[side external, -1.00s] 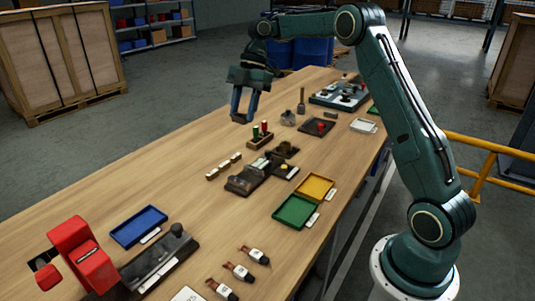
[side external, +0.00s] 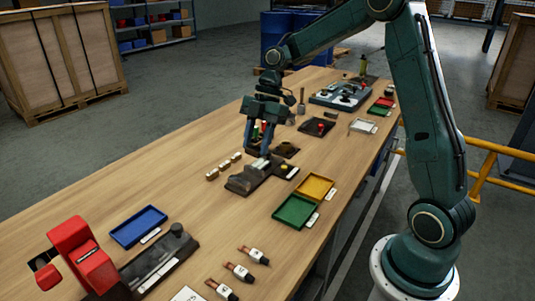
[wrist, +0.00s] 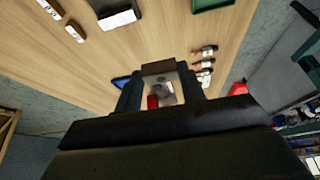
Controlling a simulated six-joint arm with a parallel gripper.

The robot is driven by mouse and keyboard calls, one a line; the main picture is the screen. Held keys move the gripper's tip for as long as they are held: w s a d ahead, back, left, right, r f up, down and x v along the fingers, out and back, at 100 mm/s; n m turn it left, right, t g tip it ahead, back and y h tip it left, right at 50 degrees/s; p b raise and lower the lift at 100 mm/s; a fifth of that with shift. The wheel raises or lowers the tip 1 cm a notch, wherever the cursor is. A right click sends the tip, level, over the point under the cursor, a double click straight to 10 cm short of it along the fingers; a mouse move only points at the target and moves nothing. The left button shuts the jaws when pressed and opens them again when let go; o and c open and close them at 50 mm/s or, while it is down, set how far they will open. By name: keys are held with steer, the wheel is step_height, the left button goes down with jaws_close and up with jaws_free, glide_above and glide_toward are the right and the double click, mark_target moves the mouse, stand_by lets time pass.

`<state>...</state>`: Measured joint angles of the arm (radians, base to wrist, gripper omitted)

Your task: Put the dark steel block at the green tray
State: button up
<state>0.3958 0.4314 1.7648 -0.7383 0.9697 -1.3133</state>
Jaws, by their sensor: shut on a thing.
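My gripper (side external: 257,152) is low over the middle of the table, just behind the dark fixture (side external: 248,180). In the wrist view its fingers (wrist: 160,92) close on a small grey metallic block (wrist: 160,68), which I take for the dark steel block; it looks lighter there. In the side view the fingers and fixture largely hide the block, and I cannot tell whether it touches anything below. The green tray (side external: 295,212) lies nearer the camera and to the right, apart from my gripper. It looks empty. Part of it shows in the wrist view (wrist: 212,4).
A yellow tray (side external: 316,187) adjoins the green tray. Small pale blocks (side external: 223,167) lie left of the fixture. Bare wood lies between the blue and green trays.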

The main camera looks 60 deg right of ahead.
glide_above(290, 218)
steer(key=d, duration=0.2)
step_height(290, 218, down, 7)
steer(key=shift+a, duration=0.2)
steer(key=shift+f, duration=0.1)
steer(key=shift+f, duration=3.5)
steer(key=shift+f, duration=0.35)
steer(key=o, duration=1.3)
steer(key=shift+c, duration=0.2)
steer(key=shift+r, duration=0.1)
step_height(290, 218, up, 7)
